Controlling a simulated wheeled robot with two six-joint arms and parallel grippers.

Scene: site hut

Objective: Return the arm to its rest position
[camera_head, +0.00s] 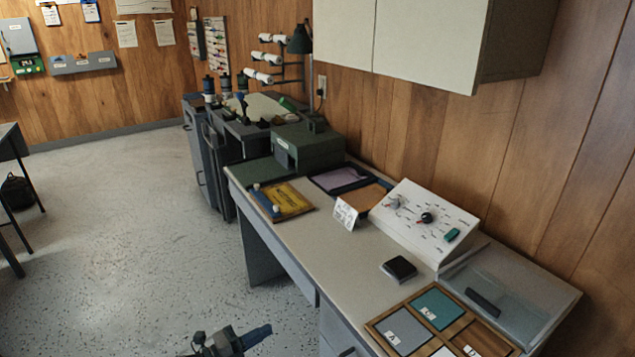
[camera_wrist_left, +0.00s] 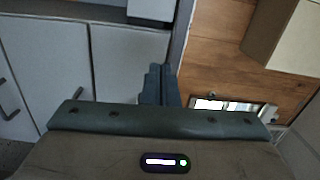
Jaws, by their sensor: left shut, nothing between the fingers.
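My left gripper (camera_head: 262,332) shows at the bottom of the head view, low beside the front of the desk (camera_head: 335,258) and over the speckled floor. Its fingers are shut with nothing between them, and it is apart from the desk. In the left wrist view the closed fingers (camera_wrist_left: 160,82) point up the picture, with pale cabinet fronts to the left and a wooden wall to the right. Most of the left arm is outside the head view. My right gripper is in neither view.
On the desk are a sloped white panel (camera_head: 428,221) with knobs, a small black box (camera_head: 399,268), a wooden tray (camera_head: 372,321) with lettered compartments, a clear-lidded case (camera_head: 540,297) and a green box (camera_head: 310,146). Wall cabinets (camera_head: 425,38) overhang the desk. Open floor (camera_head: 130,250) lies left.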

